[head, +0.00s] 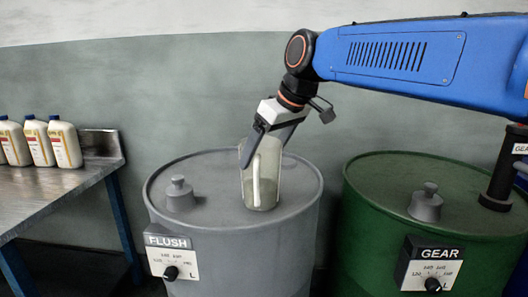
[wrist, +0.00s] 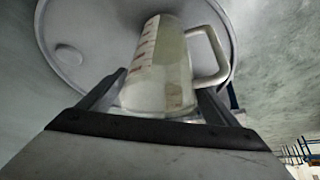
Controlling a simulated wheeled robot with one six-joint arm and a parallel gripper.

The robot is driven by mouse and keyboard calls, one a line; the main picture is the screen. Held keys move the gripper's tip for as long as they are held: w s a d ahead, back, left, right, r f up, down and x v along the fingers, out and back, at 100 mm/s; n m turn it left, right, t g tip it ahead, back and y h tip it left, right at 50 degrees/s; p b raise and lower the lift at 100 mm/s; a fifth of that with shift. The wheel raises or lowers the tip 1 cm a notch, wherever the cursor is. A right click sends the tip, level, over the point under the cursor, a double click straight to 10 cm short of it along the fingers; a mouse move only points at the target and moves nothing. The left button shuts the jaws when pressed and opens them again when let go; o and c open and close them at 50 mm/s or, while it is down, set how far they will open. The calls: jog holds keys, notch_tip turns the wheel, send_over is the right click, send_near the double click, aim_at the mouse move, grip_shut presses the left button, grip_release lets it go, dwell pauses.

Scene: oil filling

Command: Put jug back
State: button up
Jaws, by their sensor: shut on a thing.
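The jug (head: 262,185) is a clear measuring jug with a pale handle, upright at the top of the grey FLUSH drum (head: 222,230). Its base appears to be at the drum lid; I cannot tell whether it touches. My gripper (head: 268,135) comes down from above and is shut on the jug, with a finger along its side. In the wrist view the jug (wrist: 160,70) lies between my two fingers, with red scale marks on its wall and its handle to the right. The drum lid (wrist: 75,80) shows behind it.
A grey capped bung (head: 180,194) stands on the FLUSH drum lid, left of the jug. A green GEAR drum (head: 385,215) stands to the right with a capped bung (head: 426,203) and a black pipe. A metal bench (head: 60,185) with white bottles (head: 38,142) is at the left.

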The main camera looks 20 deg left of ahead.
jog(key=o, duration=1.9)
jog(key=shift+f, duration=0.1)
jog(key=v, duration=1.2)
